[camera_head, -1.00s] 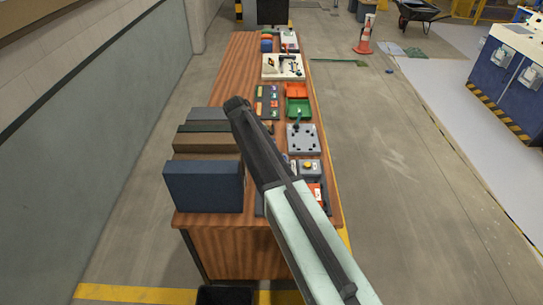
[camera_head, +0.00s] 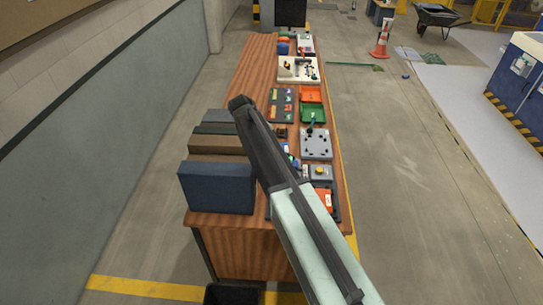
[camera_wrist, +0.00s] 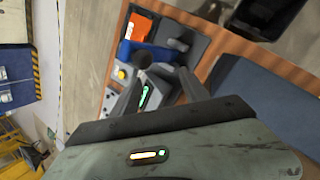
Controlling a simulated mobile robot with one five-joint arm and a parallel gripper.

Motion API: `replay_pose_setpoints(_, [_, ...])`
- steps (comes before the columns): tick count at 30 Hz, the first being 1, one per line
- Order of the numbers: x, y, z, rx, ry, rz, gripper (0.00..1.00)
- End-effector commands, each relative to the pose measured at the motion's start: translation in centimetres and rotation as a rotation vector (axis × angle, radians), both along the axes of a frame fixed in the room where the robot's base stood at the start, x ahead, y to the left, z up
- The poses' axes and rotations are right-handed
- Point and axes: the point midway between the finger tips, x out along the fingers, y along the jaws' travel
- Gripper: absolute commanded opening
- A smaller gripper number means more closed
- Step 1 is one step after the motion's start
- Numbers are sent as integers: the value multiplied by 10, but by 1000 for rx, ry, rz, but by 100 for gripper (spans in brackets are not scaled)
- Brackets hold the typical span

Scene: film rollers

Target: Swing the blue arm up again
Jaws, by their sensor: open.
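In the wrist view a blue bar (camera_wrist: 155,51), which looks like the blue arm, lies across a dark tray beside a grey roller-like part (camera_wrist: 178,45). My gripper (camera_wrist: 160,76) is open, its two dark fingers apart and pointing toward the blue bar. I cannot tell whether either finger touches it. A small green-lit strip (camera_wrist: 146,97) shows between the fingers. In the head view my own arm hides my gripper and most of this device.
An orange block (camera_wrist: 140,24) and a grey box with a yellow button (camera_wrist: 121,74) are close by. A dark blue box (camera_head: 217,187) stands at the bench's near left. A grey panel (camera_head: 316,144) and green tray (camera_head: 312,115) lie further along.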

Motion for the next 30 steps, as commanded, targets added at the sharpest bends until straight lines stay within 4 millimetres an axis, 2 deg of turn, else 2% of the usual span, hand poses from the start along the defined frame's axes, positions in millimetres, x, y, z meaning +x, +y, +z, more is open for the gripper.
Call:
replay_pose_setpoints(1, [0, 3, 13, 0, 0, 1, 53])
replay_pose_setpoints(6, [0, 16, 44, 0, 0, 1, 53])
replay_pose_setpoints(9, [0, 23, 59, 0, 0, 1, 53])
replay_pose_setpoints(12, [-1, 28, 65, 0, 0, 1, 53])
replay_pose_setpoints(26, [-2, 27, 62, 2, 0, -2, 53])
replay_pose_setpoints(28, [-9, 12, 53, 13, -2, -23, 53])
replay_pose_setpoints(30, [-24, -17, 37, 46, -6, -70, 53])
